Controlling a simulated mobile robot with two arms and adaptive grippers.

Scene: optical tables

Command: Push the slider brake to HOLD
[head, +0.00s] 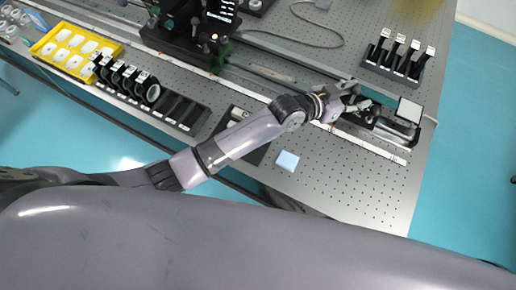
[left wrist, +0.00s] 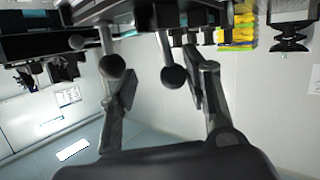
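A dark slider unit (head: 372,118) sits on a rail at the right end of the optical table. My left gripper (head: 358,105) is at the unit's left part. The left wrist view shows the gripper (left wrist: 163,90) open, its two fingers apart. Two levers with dark ball knobs hang into that view. One ball knob (left wrist: 173,77) appears between the fingers, and the other ball knob (left wrist: 112,66) is beside the left finger. I cannot tell whether a finger touches either knob, or which lever is the brake. HOLD markings are not legible. My right gripper is not in view.
The perforated optical table (head: 350,185) has free room in front of the unit. A light blue pad (head: 287,161) lies near the front edge. A black rack with several upright pieces (head: 398,62) stands behind the unit. A yellow tray (head: 75,50) is at far left.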

